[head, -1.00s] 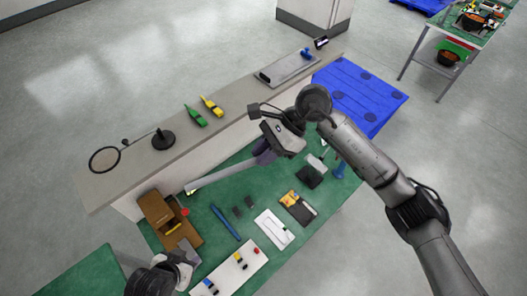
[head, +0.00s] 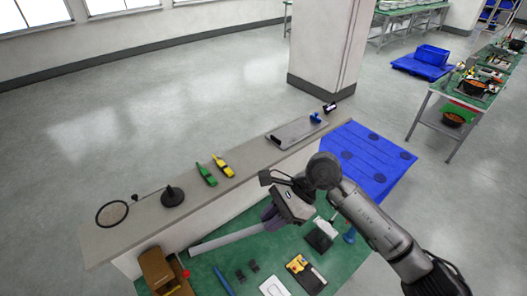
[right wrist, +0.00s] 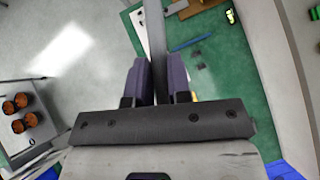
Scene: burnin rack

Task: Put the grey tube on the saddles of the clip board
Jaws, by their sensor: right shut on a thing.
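The grey tube (head: 228,240) is a long, straight bar held nearly level above the green mat. My right gripper (head: 272,216) is shut on its right end; the tube's free end points left toward the brown box. In the right wrist view the tube (right wrist: 181,28) runs up and away between the two purple fingers of my right gripper (right wrist: 161,85). The clip board is not clearly visible in the head view now. A pale strip at the top of the right wrist view (right wrist: 137,22) could be a board, but I cannot tell. My left gripper is out of view.
A raised grey ledge (head: 140,221) borders the mat, carrying green (head: 206,174) and yellow (head: 222,166) tools, a black stand (head: 172,196) and a grey plate (head: 298,130). The brown box (head: 158,268), small dark blocks (head: 241,275) and a yellow-black item (head: 305,272) lie below.

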